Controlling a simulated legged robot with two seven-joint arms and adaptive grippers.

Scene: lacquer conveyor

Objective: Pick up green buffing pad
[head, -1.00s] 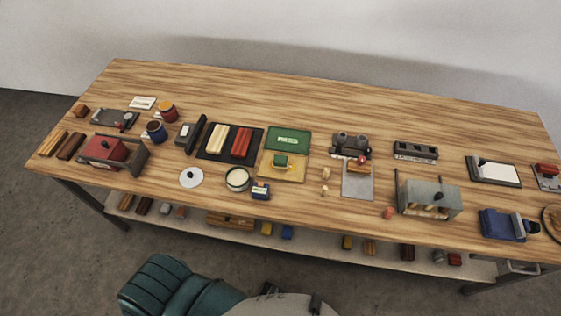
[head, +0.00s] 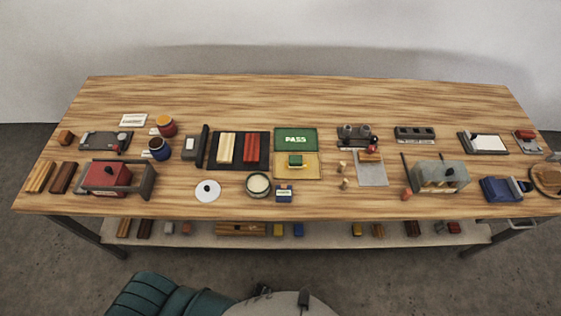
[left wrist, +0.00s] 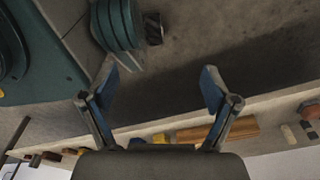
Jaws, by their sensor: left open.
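A small green pad (head: 295,159) sits on a yellow mat (head: 283,173) near the middle of the table, in front of the green PASS mat (head: 296,139). It looks like the green buffing pad. My left gripper shows in the left wrist view (left wrist: 158,92) with its two blue-padded fingers spread apart and nothing between them. It points at the floor and lower shelf, away from the pad. The pad is not visible in the left wrist view. My right gripper is not in view.
The wooden table (head: 300,95) has a clear back strip. Left of the pad is a black tray (head: 240,163) with cream and red bars. A grey metal box (head: 455,175) is at right.

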